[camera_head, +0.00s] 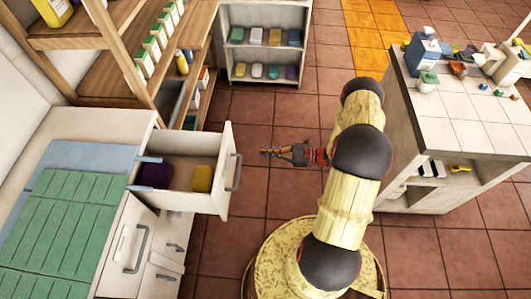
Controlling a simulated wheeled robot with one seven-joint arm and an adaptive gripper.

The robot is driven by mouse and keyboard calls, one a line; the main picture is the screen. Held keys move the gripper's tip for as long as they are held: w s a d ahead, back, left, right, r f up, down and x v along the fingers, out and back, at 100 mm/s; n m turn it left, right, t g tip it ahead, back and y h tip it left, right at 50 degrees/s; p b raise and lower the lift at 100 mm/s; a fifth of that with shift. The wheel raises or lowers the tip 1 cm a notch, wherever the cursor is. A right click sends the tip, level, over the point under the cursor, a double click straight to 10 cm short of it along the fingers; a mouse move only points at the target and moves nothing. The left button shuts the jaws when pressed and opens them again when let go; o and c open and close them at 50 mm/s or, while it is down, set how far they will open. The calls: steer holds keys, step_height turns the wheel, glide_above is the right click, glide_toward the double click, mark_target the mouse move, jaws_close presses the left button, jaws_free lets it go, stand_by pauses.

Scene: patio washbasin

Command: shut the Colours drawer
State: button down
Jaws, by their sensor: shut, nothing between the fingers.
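An open white drawer (209,206) sticks out to the right from the top of the white cabinet at the left. It holds a dark purple item (156,175) and a yellow item (201,179). Its grey bar handle (234,172) is on its front face. I cannot read a label on it. My gripper (264,151) is shut and empty. It points left, to the right of the drawer front and a little beyond the handle in the picture, apart from it.
Closed drawers with grey handles (138,249) sit below. A green ribbed mat (65,230) lies on the counter. Wooden shelves (130,45) stand behind the drawer, and a white shelf unit (266,45) at the back. A tiled counter (455,110) stands right. Tiled floor is clear between.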

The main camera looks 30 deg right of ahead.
mark_target(232, 150)
steer(key=b+x, duration=0.2)
steer(key=x, duration=0.8)
steer(key=shift+w+a+b, duration=0.2)
steer(key=shift+a+b, duration=0.15)
